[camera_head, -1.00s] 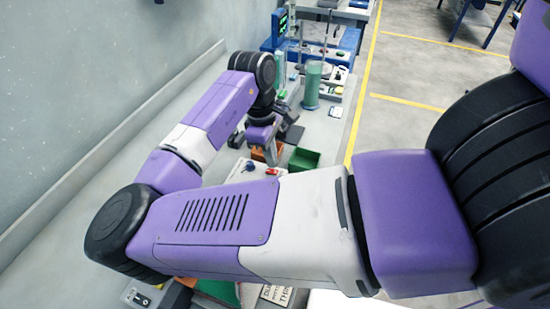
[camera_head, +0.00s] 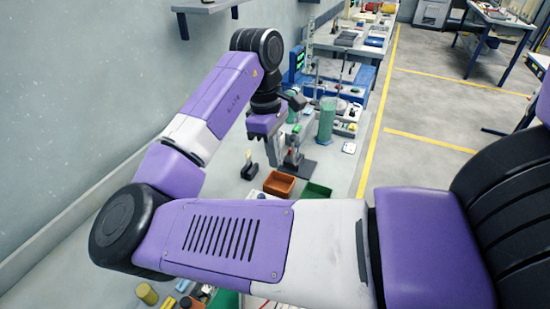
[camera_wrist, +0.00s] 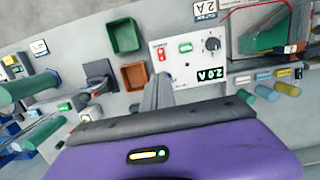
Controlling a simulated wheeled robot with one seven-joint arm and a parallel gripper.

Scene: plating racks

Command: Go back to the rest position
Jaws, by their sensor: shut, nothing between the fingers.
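My gripper (camera_head: 292,163) hangs from the end of my purple and white arm, above the bench. Its fingers are together and nothing shows between them. It also shows in the wrist view (camera_wrist: 158,82), where the closed fingers point toward the bench top. An orange-brown bin (camera_head: 279,184) and a green bin (camera_head: 317,193) stand on the bench below the gripper. In the wrist view the brown bin (camera_wrist: 134,77) and the green bin (camera_wrist: 125,36) lie left of the fingers, apart from them. My upper arm hides much of the near bench in the head view.
A white panel (camera_wrist: 190,50) with a knob and a "2.0 A" display sits close beyond the fingers in the wrist view. A green cylinder (camera_head: 326,119) stands farther along the bench. A wall shelf (camera_head: 205,6) is at upper left. The floor at right is clear near the yellow line.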

